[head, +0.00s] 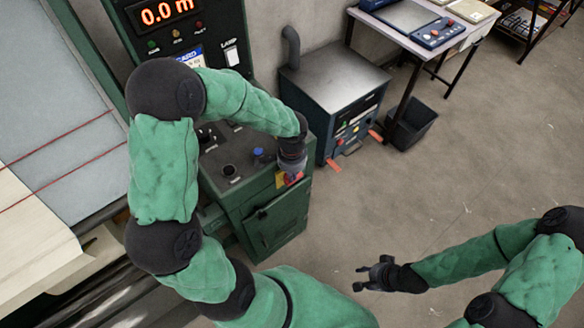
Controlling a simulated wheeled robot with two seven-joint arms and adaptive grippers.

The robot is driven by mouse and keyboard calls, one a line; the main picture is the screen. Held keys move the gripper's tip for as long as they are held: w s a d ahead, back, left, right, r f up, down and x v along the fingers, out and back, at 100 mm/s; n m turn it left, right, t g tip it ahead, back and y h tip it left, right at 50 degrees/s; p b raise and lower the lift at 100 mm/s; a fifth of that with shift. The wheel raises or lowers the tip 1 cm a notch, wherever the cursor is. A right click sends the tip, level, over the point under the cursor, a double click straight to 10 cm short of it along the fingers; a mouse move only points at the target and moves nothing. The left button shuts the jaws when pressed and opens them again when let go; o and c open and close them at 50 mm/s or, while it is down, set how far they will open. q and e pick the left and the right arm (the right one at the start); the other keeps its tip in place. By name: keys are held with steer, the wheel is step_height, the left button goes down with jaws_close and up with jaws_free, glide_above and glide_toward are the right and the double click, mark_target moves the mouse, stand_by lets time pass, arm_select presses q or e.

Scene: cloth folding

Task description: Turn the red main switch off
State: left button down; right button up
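The red main switch (294,179) shows as a small patch of red on a yellow plate (280,181), at the right end of the green control console (245,195). My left gripper (291,172) points down right at the switch and covers most of it. I cannot tell whether its fingers are closed on the switch or only over it, and the switch's position is hidden. My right gripper (368,278) is open and empty, above the floor in the lower middle, well away from the console.
The console also has a blue button (258,153) and a black knob (229,170). Behind it stands a dark panel with a red display (166,12) and a lamp switch (232,57). A blue-grey machine (340,110), a bin (414,127) and a table (405,35) stand beyond. The floor (470,170) at right is clear.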

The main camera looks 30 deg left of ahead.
mark_target(288, 183)
arm_select(q)
steer(key=shift+f, duration=1.1)
arm_select(e)
steer(key=shift+f, duration=0.35)
arm_select(q)
steer(key=shift+s+a+f+b, duration=0.3)
steer(key=shift+s+f+b, duration=0.45)
steer(key=shift+b, duration=0.25)
arm_select(e)
steer(key=shift+f, duration=0.75)
arm_select(q)
steer(key=shift+r, duration=0.1)
